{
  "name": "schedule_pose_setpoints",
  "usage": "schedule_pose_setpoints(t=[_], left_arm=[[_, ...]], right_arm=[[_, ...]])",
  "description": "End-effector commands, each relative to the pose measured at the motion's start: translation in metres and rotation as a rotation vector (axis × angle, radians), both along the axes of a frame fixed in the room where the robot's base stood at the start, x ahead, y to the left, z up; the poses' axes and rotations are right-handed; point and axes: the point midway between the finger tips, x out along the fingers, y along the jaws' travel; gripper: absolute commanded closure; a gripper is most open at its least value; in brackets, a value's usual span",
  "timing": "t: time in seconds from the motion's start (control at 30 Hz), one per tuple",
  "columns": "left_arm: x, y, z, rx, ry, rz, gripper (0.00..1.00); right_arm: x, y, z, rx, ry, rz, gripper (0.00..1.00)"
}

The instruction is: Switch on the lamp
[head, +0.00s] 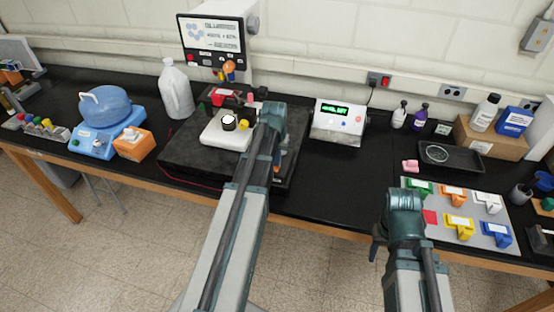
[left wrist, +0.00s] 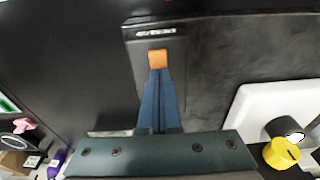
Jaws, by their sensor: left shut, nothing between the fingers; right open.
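A dark switch box (left wrist: 150,38) with small pale lettering and an orange button (left wrist: 158,59) lies on the black platform in the left wrist view. My left gripper (left wrist: 159,74) is shut and empty. Its blue fingertips appear right at the lower edge of the orange button; I cannot tell whether they touch it. In the head view my left gripper (head: 277,162) is partly hidden by my arm, which also covers most of the box. My right gripper (head: 378,246) is open and empty in front of the table edge. I cannot pick out a lamp for certain.
A white device (head: 222,138) with a black knob and a yellow knob stands left of my left arm. A white box with a green display (head: 338,124) is to the right. A blue round vessel (head: 106,108) and a jug (head: 175,92) stand left.

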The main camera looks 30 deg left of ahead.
Motion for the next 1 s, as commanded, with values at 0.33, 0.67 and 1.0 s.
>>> schedule_pose_setpoints(t=[0.33, 0.67, 1.0], left_arm=[[-0.015, -0.004, 0.002, -0.003, 0.008, 0.0, 1.0], [-0.014, -0.004, 0.004, -0.002, 0.007, 0.0, 1.0], [-0.015, -0.008, 0.033, -0.001, 0.007, -0.001, 1.0]], right_arm=[[0.0, 0.0, 0.002, 0.0, 0.0, 0.0, 0.5], [0.0, 0.0, 0.004, 0.0, 0.0, -0.001, 0.5], [0.0, 0.0, 0.033, 0.001, 0.0, -0.006, 0.5]])
